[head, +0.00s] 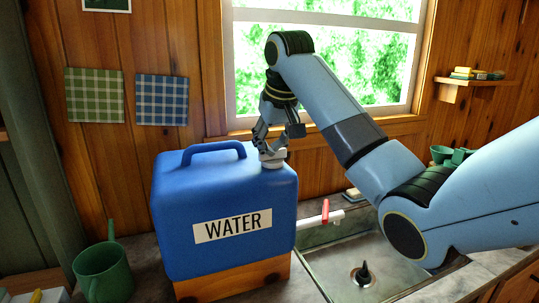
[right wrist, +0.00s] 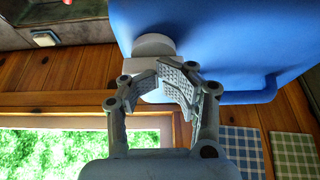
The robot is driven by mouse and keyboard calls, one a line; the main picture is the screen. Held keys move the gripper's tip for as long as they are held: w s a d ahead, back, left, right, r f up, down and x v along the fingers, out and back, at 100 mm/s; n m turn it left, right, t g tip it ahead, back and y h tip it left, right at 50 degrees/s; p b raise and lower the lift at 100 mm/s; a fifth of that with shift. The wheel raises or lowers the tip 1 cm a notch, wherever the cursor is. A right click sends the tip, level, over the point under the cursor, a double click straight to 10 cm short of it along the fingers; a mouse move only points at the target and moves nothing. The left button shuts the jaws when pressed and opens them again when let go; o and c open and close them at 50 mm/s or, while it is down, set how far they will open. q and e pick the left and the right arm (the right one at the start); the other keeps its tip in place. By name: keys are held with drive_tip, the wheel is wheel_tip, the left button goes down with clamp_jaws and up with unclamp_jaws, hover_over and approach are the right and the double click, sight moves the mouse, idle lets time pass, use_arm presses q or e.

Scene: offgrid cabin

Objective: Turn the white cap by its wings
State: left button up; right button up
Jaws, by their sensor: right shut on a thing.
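A blue water container (head: 225,190) with a "WATER" label and a top handle stands on a wooden block. The white cap (head: 272,162) sits on its top near the right end, under my right gripper (head: 268,146). My right gripper comes down from above and is shut on the cap's raised wing part. In the right wrist view the round cap (right wrist: 154,44) shows beyond the fingertips of the gripper (right wrist: 168,84). The fingers hide part of the wings. My left gripper is not in view.
A white spigot with a red lever (head: 325,210) sticks out to the right over a metal sink (head: 345,262). A green watering can (head: 103,270) stands at the left. The window and its sill (head: 325,127) are close behind the container.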

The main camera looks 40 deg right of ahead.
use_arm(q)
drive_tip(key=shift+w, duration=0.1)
use_arm(e)
drive_tip(key=shift+d+f, duration=0.35)
clamp_jaws()
drive_tip(key=shift+d, duration=0.1)
drive_tip(key=n+y, duration=0.1)
drive_tip(key=n, duration=0.1)
drive_tip(key=shift+d+r+n, duration=0.1)
drive_tip(key=shift+d+n, duration=0.05)
drive_tip(key=shift+n, duration=0.25)
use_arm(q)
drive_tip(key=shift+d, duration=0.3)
use_arm(e)
drive_tip(key=shift+n+y, duration=0.3)
drive_tip(key=shift+r, duration=0.1)
